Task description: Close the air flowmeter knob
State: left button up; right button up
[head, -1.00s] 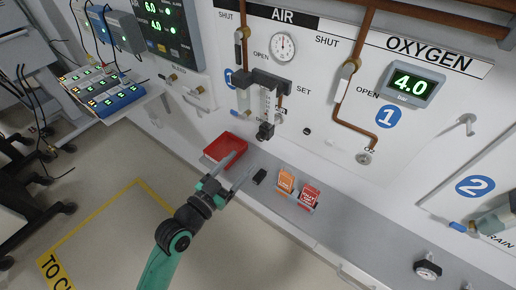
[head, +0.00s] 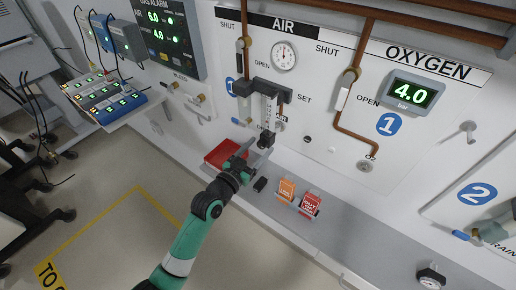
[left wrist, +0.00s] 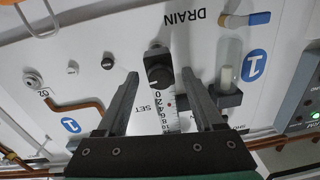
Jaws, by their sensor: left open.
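The air flowmeter (head: 268,108) hangs on the wall panel under the AIR label, with a clear scale tube and a black knob (head: 266,138) at its lower end. My left gripper (head: 256,154) is open just below and in front of the knob. In the left wrist view, the knob (left wrist: 157,62) appears between the tips of the open fingers (left wrist: 160,74), with a visible gap on each side. The scale tube (left wrist: 167,112) runs down the picture between the fingers. Whether the fingers reach around the knob in depth is unclear. My right gripper is not in view.
A red tray (head: 222,152) sits on the ledge behind my left gripper. A small black object (head: 260,184), an orange card (head: 286,189) and a red card (head: 310,204) are to its right. Copper pipes (head: 352,118) run along the panel.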

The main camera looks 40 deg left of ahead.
pick_arm(q)
grip_shut()
dwell(0.3)
jog(key=shift+n, duration=0.5)
jog(key=n+p, duration=0.1)
jog(key=n, duration=0.1)
jog(key=shift+r+n+p, duration=0.15)
jog(key=shift+n+p, duration=0.15)
jog(key=shift+p, duration=0.1)
jog(key=n+p, duration=0.2)
jog(key=n, duration=0.2)
jog(key=shift+n, duration=0.3)
jog(key=n+p, duration=0.1)
jog(key=n, duration=0.3)
jog(key=shift+h+p, duration=0.3)
jog(key=shift+h, duration=0.1)
jog(key=shift+n+p, duration=0.5)
jog(key=shift+n, duration=1.5)
